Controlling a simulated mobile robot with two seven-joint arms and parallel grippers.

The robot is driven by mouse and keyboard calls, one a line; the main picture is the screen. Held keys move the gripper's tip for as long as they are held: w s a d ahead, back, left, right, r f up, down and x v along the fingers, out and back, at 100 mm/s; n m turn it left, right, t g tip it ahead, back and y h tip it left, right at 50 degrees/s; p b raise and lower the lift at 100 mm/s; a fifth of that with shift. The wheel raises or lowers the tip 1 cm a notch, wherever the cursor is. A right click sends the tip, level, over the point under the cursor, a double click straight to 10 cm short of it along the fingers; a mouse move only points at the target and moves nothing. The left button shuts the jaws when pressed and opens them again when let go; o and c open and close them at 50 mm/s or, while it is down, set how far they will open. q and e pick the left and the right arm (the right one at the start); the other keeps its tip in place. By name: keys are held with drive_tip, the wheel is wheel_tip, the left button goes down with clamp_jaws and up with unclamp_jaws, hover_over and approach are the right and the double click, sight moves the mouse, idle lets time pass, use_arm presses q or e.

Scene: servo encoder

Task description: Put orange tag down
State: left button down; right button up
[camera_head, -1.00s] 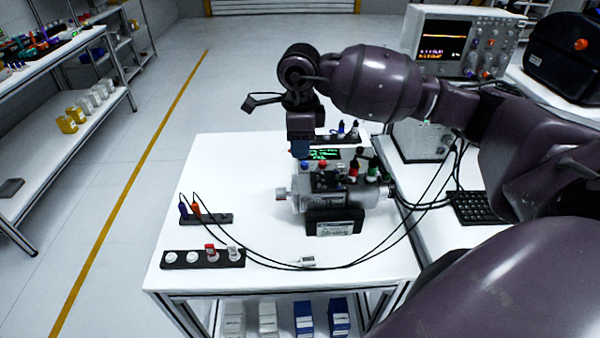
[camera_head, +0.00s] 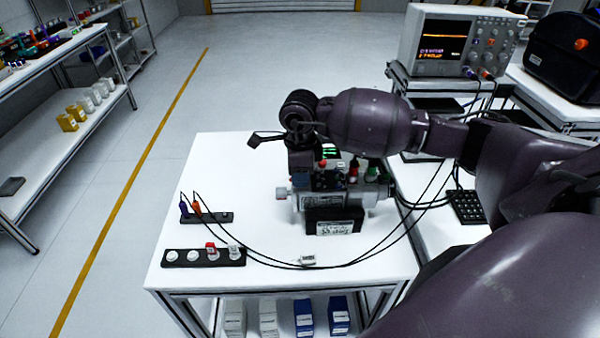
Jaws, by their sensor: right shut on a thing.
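My right gripper (camera_head: 302,164) points down over the far left part of the servo motor assembly on the white table. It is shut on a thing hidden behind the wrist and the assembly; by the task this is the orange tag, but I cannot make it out. The servo assembly (camera_head: 372,196) is a grey metal body with a black block and a white label (camera_head: 340,228) in front. Red and green plugs (camera_head: 354,168) stand on its top. I cannot tell whether the gripper touches the assembly. My left gripper is out of view.
A blue probe and an orange probe (camera_head: 196,207) with cables stand in a black strip (camera_head: 222,218) at left. A front strip (camera_head: 176,263) holds white and red caps. Cables cross the white table (camera_head: 255,170). An oscilloscope (camera_head: 450,45) stands at back right.

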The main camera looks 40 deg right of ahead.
drive_tip(key=shift+f, duration=0.15)
drive_tip(key=o, duration=0.9)
drive_tip(key=shift+r, duration=0.35)
wheel_tip(320, 180, up, 12)
drive_tip(key=b, duration=0.1)
drive_tip(key=shift+f, duration=0.15)
